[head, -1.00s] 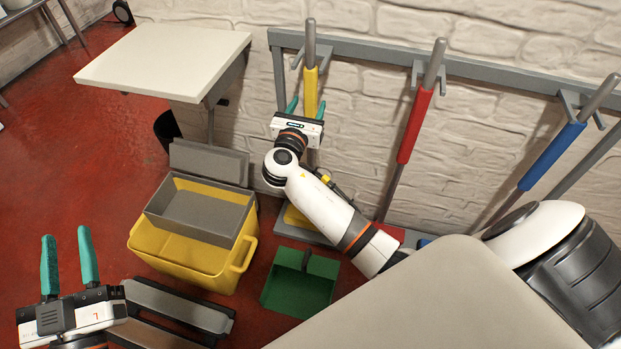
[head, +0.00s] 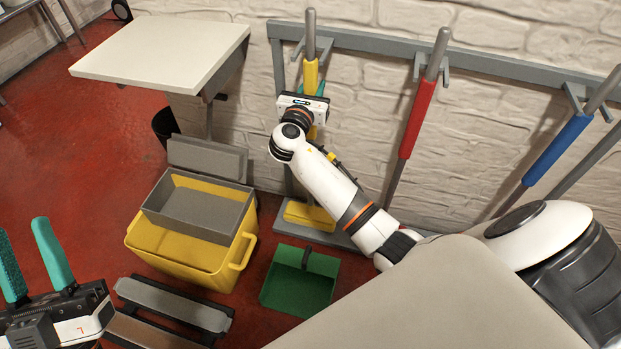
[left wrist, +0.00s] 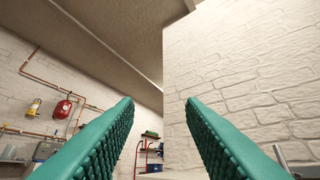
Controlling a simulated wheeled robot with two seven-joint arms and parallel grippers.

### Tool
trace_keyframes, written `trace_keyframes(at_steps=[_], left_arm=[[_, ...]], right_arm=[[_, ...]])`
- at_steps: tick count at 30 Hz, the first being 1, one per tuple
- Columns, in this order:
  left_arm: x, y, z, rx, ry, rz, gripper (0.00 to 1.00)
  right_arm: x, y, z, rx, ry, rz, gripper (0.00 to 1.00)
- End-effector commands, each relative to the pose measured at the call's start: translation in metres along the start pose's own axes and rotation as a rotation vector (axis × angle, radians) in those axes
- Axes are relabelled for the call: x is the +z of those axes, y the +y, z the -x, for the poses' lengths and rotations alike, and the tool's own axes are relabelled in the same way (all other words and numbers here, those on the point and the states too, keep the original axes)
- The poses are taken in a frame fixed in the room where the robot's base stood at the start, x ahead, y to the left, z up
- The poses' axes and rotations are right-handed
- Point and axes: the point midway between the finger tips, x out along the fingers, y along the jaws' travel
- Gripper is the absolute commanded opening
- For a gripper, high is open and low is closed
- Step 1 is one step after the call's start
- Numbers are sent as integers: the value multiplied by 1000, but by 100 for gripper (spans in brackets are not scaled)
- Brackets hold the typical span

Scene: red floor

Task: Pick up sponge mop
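A mop with a yellow grip (head: 311,74) and grey upper pole stands upright against the wall rack, with a yellow head (head: 308,216) at its foot. I take it to be the sponge mop. My right gripper (head: 309,93) is at the lower part of the yellow grip. My left gripper (head: 32,262) is at the lower left, open and empty. Its two parted fingers also show in the left wrist view (left wrist: 160,105).
A grey rail (head: 360,46) also holds red-gripped (head: 416,118) and blue-gripped (head: 556,152) tools. A yellow bucket (head: 180,262) with a grey tray, a green dustpan (head: 298,284) and a white table (head: 165,55) stand nearby. Red floor is open at left.

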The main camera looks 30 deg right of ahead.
Motion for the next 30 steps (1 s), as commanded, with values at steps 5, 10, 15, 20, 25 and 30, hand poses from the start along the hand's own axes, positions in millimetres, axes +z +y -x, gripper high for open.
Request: trace_keyframes(at_steps=[5,10,15,20,25,30], left_arm=[[0,0,0,0,0,0,36],[0,0,0,0,0,0,36],[0,0,-1,0,5,-1,36],[-10,2,-1,3,69,-3,36],[-23,3,0,7,159,-7,36],[-37,5,3,11,256,-11,36]], right_arm=[[0,0,0,0,-1,0,0],[-1,0,0,0,2,-2,0],[-2,0,0,0,2,-2,0],[-6,0,0,0,2,-2,0],[-11,0,0,0,3,-2,0],[-15,0,2,-1,3,-2,0]])
